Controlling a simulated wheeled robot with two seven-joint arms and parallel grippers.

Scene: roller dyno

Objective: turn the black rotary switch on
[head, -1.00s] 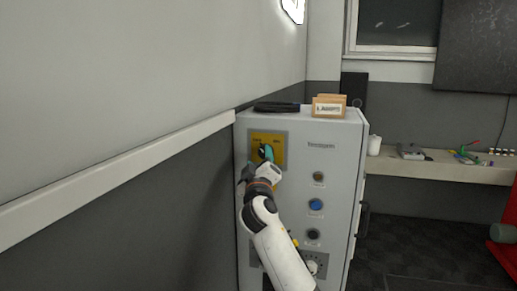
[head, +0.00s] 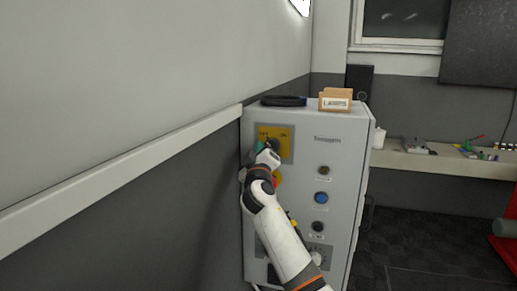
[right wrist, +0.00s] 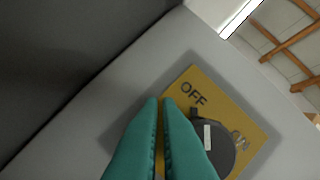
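The black rotary switch (right wrist: 222,148) sits on a yellow plate (head: 285,152) on the grey cabinet's front. In the right wrist view, the plate (right wrist: 225,98) reads OFF above the switch and ON to its right. The knob's white mark lies on its left part, pointing roughly toward OFF. My right gripper (right wrist: 160,101) has its teal fingers almost together with nothing between them. They lie left of the knob, and the right finger covers part of its edge; contact is unclear. In the head view the right gripper (head: 262,147) is at the plate's left side. My left gripper is out of view.
The grey cabinet (head: 335,180) carries several buttons below the plate. A box labelled LAMPS (head: 336,99) and a black object (head: 284,101) lie on top. A wall (head: 150,190) runs close along the left. A bench (head: 430,163) with tools stands behind right.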

